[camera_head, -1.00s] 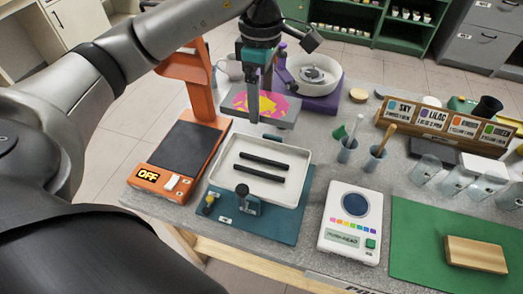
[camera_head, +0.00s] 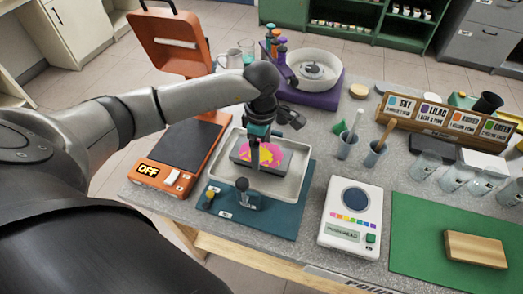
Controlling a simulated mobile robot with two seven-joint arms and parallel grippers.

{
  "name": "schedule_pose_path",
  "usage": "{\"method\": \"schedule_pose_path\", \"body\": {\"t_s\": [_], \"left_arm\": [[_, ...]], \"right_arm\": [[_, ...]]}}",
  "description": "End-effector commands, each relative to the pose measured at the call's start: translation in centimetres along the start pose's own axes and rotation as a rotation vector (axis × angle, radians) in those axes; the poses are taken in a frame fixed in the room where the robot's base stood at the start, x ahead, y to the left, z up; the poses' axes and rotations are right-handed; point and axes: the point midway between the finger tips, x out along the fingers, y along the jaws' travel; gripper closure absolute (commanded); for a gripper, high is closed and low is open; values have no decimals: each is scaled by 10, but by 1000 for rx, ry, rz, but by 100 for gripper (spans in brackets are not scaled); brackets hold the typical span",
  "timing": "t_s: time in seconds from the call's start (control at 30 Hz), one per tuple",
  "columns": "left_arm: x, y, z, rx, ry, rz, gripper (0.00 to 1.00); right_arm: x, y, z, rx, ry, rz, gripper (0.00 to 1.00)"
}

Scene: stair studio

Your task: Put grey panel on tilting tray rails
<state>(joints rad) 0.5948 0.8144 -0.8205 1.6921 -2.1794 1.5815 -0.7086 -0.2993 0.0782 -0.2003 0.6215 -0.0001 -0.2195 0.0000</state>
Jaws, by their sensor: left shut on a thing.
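The grey panel (camera_head: 240,152), with a pink and yellow paint pattern on top, is in the middle of the white tilting tray (camera_head: 285,191). My left gripper (camera_head: 256,164) reaches down from above and is shut on the panel. The panel looks roughly level and lies over the place of the two dark rails, which it and the gripper hide. I cannot tell whether it touches the rails or hovers just above them. The tray stands on a teal base (camera_head: 275,220) with a small knob (camera_head: 242,184) at the front. My right gripper is not in view.
An orange press marked OFF (camera_head: 160,172) stands left of the tray, its lid raised. A purple spinner (camera_head: 325,94) is behind. Cups with tools (camera_head: 347,143) and a white meter (camera_head: 350,218) stand to the right. A green mat (camera_head: 425,225) bears a wooden block (camera_head: 475,250).

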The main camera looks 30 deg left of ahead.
Motion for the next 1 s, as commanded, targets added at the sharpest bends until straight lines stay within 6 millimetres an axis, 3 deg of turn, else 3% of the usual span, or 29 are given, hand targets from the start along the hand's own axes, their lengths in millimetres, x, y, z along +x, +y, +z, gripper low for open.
{"method": "schedule_pose_path", "body": {"t_s": [0.07,0.43,0.47,0.53,0.87,1.0], "left_arm": [[10,0,0,0,-1,-1,82],[14,0,0,1,0,1,82],[14,0,0,1,0,0,9],[13,0,0,1,0,0,1],[10,0,0,1,0,0,0],[-9,2,0,2,-1,6,0]], "right_arm": [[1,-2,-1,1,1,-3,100],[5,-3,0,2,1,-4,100],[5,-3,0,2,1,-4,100],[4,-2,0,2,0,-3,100],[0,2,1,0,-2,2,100],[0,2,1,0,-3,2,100]]}}
